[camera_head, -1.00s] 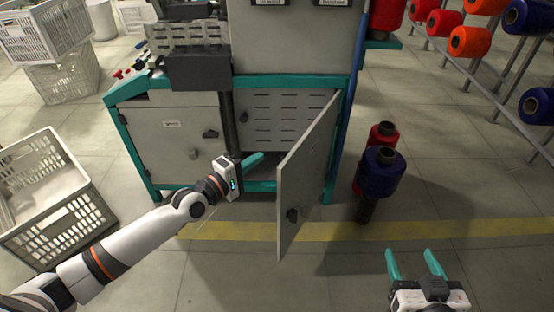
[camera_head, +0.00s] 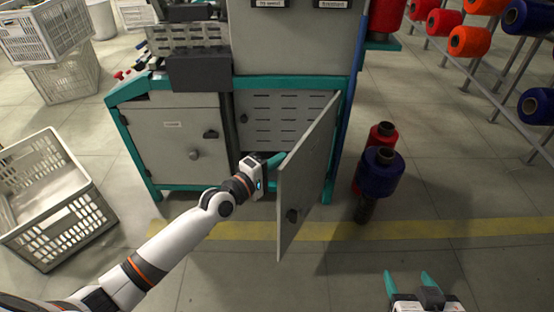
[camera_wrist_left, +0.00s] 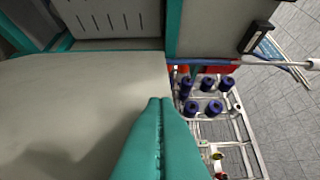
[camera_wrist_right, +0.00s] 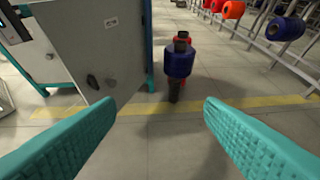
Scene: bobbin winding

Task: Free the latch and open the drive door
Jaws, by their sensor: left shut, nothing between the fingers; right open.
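The grey drive door (camera_head: 310,170) stands wide open, hinged at its right edge on the machine. Its dark latch handle (camera_head: 292,215) is on the outer face, low near the free edge; it also shows in the right wrist view (camera_wrist_right: 92,82). My left gripper (camera_head: 280,158) is shut and empty, at the inner side of the open door, with its tips close to the panel; I cannot tell whether they touch. In the left wrist view its closed fingers (camera_wrist_left: 160,135) are in front of the grey door panel (camera_wrist_left: 80,95). My right gripper (camera_head: 408,282) is open and empty, low at the front right.
A second grey door (camera_head: 170,145), closed, is left of the opening. Red (camera_head: 382,134) and blue (camera_head: 380,175) spools stand right of the open door. A white crate (camera_head: 50,200) is on the left floor, and a spool rack (camera_head: 500,75) is at right. The front floor is clear.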

